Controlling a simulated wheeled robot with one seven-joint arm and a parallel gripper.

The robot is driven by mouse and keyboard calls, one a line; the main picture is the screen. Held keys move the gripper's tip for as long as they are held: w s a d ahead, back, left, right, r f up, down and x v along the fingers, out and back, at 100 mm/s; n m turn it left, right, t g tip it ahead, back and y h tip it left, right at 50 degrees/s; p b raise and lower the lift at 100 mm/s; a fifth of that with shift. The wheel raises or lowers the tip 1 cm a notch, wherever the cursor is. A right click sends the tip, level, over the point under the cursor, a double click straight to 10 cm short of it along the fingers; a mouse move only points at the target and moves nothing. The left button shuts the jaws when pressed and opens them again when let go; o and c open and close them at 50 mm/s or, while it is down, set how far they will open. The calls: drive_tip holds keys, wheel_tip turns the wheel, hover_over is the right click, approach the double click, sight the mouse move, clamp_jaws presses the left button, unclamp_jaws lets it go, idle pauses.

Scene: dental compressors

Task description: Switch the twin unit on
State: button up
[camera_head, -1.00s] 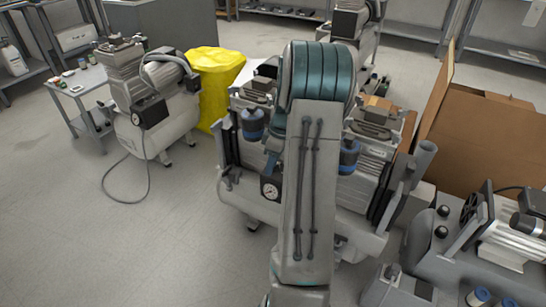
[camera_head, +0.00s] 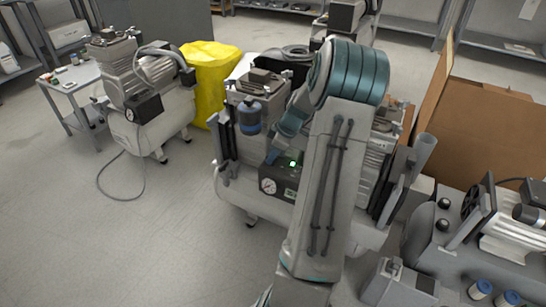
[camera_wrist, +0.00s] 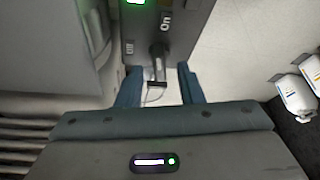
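The twin unit (camera_head: 235,185) stands in the middle of the head view, partly behind my arm. Its dark control box (camera_head: 283,178) has a lit green light (camera_head: 293,163) and a round gauge (camera_head: 268,186). In the wrist view the control box (camera_wrist: 180,35) shows the green light (camera_wrist: 135,2) at the top edge, an "On" mark and a second mark at its left. A dark switch lever (camera_wrist: 157,65) projects from it. My gripper (camera_wrist: 160,85) is open, its two blue fingers apart on either side of the lever, with no visible contact.
Another compressor (camera_head: 150,100) with a trailing hose stands at the left, near a small table (camera_head: 75,85) and a yellow covered bin (camera_head: 210,75). A cardboard box (camera_head: 485,130) and another machine (camera_head: 450,245) are at the right. Open floor lies at the left front.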

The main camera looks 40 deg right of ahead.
drive_tip(key=shift+w+a+f, duration=0.1)
drive_tip(key=shift+f, duration=0.15)
clamp_jaws()
drive_tip(key=shift+m+t+h, duration=0.3)
drive_tip(key=shift+m+h, duration=0.2)
drive_tip(key=shift+m, duration=1.1)
unclamp_jaws()
